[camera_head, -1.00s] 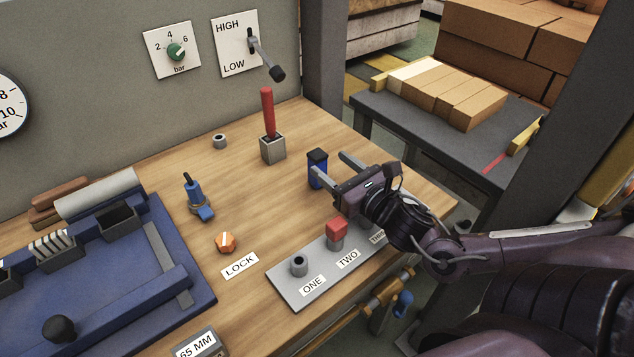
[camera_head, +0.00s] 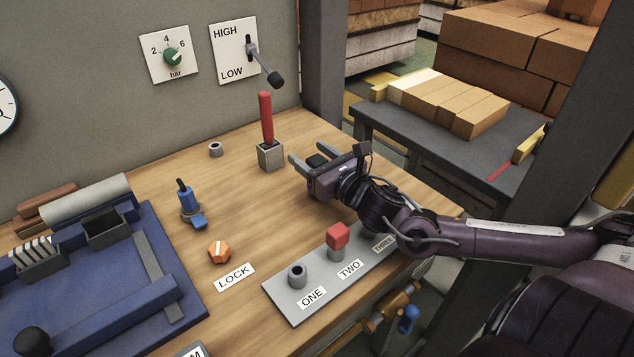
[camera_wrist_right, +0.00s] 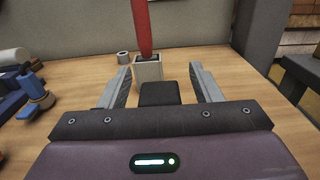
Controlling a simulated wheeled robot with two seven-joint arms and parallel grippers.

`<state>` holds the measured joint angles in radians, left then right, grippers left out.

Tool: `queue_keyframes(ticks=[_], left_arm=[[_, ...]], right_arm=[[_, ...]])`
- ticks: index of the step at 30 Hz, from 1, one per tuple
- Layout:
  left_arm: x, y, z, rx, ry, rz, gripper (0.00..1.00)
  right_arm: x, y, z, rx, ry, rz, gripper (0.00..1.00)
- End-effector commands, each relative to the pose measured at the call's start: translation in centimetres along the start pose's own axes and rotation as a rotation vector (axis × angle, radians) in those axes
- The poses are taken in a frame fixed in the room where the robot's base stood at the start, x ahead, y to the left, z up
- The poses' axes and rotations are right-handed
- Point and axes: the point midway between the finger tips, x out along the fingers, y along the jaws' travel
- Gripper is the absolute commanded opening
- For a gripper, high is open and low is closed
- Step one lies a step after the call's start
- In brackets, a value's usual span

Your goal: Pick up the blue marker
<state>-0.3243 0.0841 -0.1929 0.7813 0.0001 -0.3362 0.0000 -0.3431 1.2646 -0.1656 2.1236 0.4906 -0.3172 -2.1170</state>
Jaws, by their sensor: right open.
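My left gripper is not in view.
A red stick (camera_head: 266,118) stands in a grey block (camera_head: 271,155) just beyond the fingers. A grey plate (camera_head: 280,301) labelled ONE, TWO, THREE lies nearer, with a red-topped peg (camera_head: 337,237) at TWO. A blue-handled fitting (camera_head: 188,200) stands left. Bare wood lies between.

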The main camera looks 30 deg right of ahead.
Motion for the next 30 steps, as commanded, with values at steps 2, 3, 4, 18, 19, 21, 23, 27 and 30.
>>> queue_keyframes(ticks=[2,3,4,18,19,21,23,27,30], left_arm=[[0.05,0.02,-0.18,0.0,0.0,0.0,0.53],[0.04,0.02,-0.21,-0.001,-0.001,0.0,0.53],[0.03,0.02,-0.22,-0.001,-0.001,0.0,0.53],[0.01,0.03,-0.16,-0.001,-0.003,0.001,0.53],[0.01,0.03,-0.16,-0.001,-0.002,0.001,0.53],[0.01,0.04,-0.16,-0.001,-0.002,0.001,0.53],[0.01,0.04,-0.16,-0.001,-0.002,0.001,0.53],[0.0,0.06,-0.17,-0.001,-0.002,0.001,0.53],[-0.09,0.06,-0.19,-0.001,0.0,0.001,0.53]], right_arm=[[0.28,0.01,0.0,0.0,-0.001,0.0,0.58],[0.33,0.03,-0.02,0.0,0.0,0.001,0.58],[0.36,0.04,-0.02,0.0,0.001,0.001,0.58],[0.34,0.05,0.0,0.0,0.001,0.001,0.24],[0.34,0.05,0.0,0.0,0.001,0.001,0.2],[0.34,0.06,0.0,0.0,0.001,0.002,0.11],[0.35,0.05,0.07,0.0,-0.001,0.002,0.1],[0.35,0.05,0.08,0.0,-0.001,0.002,0.1],[0.35,0.05,0.32,-0.001,-0.001,0.002,0.1]])
